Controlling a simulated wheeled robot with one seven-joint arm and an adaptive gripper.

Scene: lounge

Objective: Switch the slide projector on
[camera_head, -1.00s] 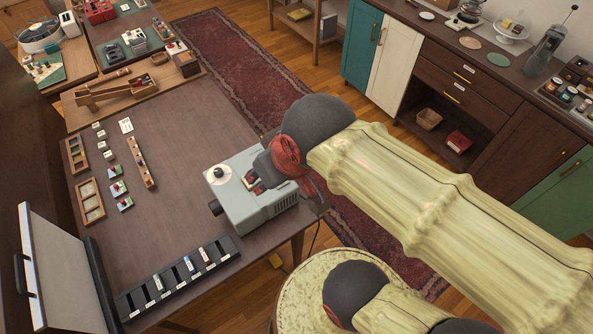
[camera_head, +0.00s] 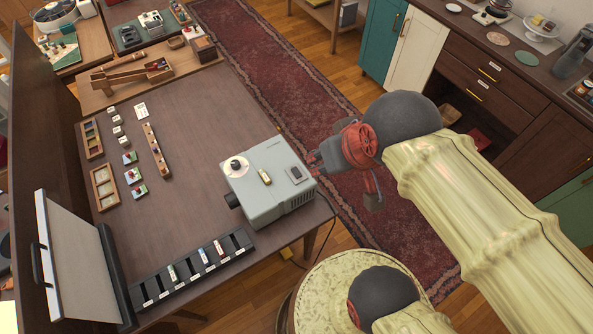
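The slide projector (camera_head: 264,204) is a pale grey box near the right edge of the dark table, its lens facing left. Its top carries a white disc with a black knob (camera_head: 236,164), a small yellowish piece (camera_head: 264,177) and a dark rocker-like switch (camera_head: 295,174). I cannot tell the switch's position. My gripper (camera_head: 318,163) is just right of the projector's top rear corner, beside the switch and seemingly apart from it. Its fingers are small and partly hidden by the red and dark wrist, so their opening is unclear.
A slotted black rack (camera_head: 190,272) with several small bottles lies along the table's front edge. A white screen (camera_head: 75,255) stands at left. Wooden trays (camera_head: 104,187) and small cards lie left of centre. A round patterned stool (camera_head: 345,277) stands below my arm. The table's middle is clear.

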